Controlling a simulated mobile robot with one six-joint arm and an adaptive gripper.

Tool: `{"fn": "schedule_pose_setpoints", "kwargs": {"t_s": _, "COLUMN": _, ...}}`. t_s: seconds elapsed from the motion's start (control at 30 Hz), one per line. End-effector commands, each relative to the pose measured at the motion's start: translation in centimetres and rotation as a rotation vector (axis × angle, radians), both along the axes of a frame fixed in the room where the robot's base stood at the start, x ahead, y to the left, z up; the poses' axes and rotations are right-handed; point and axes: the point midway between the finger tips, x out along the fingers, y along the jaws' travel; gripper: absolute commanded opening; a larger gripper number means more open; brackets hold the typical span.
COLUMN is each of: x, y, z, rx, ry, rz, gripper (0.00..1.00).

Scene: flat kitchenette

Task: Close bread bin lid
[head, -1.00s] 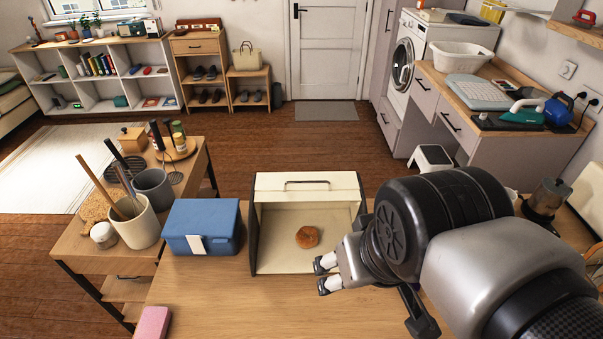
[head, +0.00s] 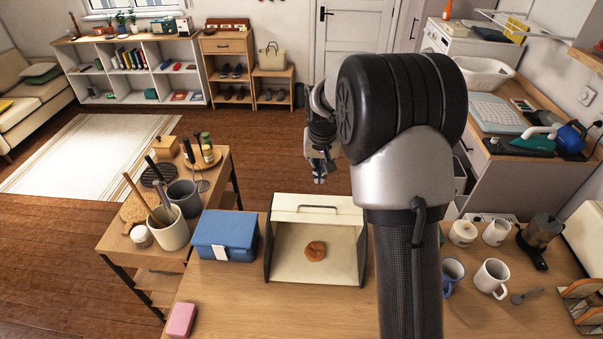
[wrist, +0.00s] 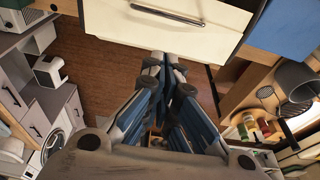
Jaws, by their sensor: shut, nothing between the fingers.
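The cream bread bin (head: 268,262) stands on the wooden counter with its front open and a brown round bread (head: 315,251) inside. Its lid (head: 318,209), with a dark bar handle (head: 317,208), is raised along the far upper edge. In the wrist view the lid (wrist: 190,32) and handle (wrist: 166,14) show at the top. My gripper (head: 319,180) is beyond the bin, above the floor side of the counter, pointing down and apart from the lid. Its fingers (wrist: 163,62) are together and empty. My arm hides the area just right of the bin.
A blue box (head: 226,236) stands close to the bin's left. Mugs (head: 491,278) and a moka pot (head: 546,240) stand to the right. A side table with a utensil crock (head: 168,229) is at left. The counter in front of the bin is clear.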

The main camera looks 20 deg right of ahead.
Motion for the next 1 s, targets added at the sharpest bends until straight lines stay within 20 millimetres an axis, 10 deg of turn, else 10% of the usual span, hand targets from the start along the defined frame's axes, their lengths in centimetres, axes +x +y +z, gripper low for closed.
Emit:
{"fn": "schedule_pose_setpoints", "kwargs": {"t_s": 0.37, "x": 1.7, "y": -1.2, "z": -3.5, "rx": 0.003, "ry": 0.015, "rz": -0.025, "gripper": 0.00}}
{"fn": "schedule_pose_setpoints", "kwargs": {"t_s": 0.8, "x": 3.3, "y": -1.9, "z": -12.3, "rx": 0.004, "ry": 0.016, "rz": -0.025, "gripper": 0.00}}
{"fn": "schedule_pose_setpoints", "kwargs": {"t_s": 1.0, "x": 0.9, "y": -0.8, "z": -10.3, "rx": 0.003, "ry": 0.013, "rz": -0.024, "gripper": 0.00}}
